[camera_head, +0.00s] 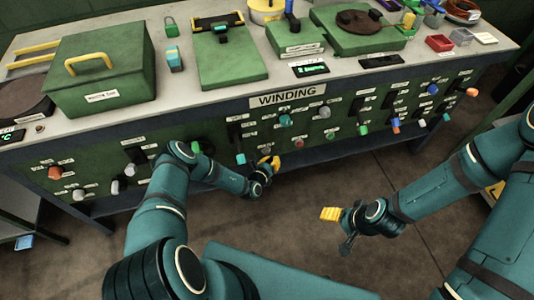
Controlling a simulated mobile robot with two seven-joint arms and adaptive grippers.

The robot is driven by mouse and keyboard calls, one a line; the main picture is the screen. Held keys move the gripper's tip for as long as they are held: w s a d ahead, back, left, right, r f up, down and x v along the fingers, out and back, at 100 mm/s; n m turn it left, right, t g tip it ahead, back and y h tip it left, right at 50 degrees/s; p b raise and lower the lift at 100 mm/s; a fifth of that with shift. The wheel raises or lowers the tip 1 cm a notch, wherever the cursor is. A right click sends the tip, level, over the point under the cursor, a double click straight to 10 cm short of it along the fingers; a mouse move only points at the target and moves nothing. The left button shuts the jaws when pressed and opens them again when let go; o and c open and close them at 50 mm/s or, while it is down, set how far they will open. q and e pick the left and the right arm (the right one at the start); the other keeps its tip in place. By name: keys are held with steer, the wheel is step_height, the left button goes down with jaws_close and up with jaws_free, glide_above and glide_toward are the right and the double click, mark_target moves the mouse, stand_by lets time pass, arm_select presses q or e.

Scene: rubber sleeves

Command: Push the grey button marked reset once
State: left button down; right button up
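A green control panel (345,108) under the bench front carries several buttons, knobs and switches with small labels. The labels are too small to read, so I cannot tell which control is marked reset. My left gripper (269,163), with yellow fingertips, is low in front of the panel's middle, just below and left of the first grey control. I cannot tell whether it touches anything. My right gripper (330,214) is over the floor, away from the panel, holding nothing visible.
A sign reading WINDING (287,96) is on the bench edge. The bench top (140,117) holds a green box with a yellow handle (100,75), green machines and small trays. An orange button (55,172) is at the panel's left. Open floor (300,240) lies between my arms.

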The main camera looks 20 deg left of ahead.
arm_select(q)
steer(key=shift+w+a, duration=0.15)
steer(key=shift+w+a, duration=0.1)
steer(key=shift+w, duration=0.1)
steer(key=shift+w+a, duration=0.2)
steer(key=shift+w, duration=0.1)
stand_by(1.1)
steer(key=shift+s, duration=0.1)
steer(key=shift+s+d+p, duration=0.45)
steer(key=shift+s+p, duration=0.1)
steer(key=shift+s, duration=0.1)
steer(key=s+d+p, duration=0.1)
steer(key=s, duration=0.1)
steer(key=s+d+p, duration=0.1)
steer(key=s, duration=0.1)
steer(key=shift+d, duration=0.4)
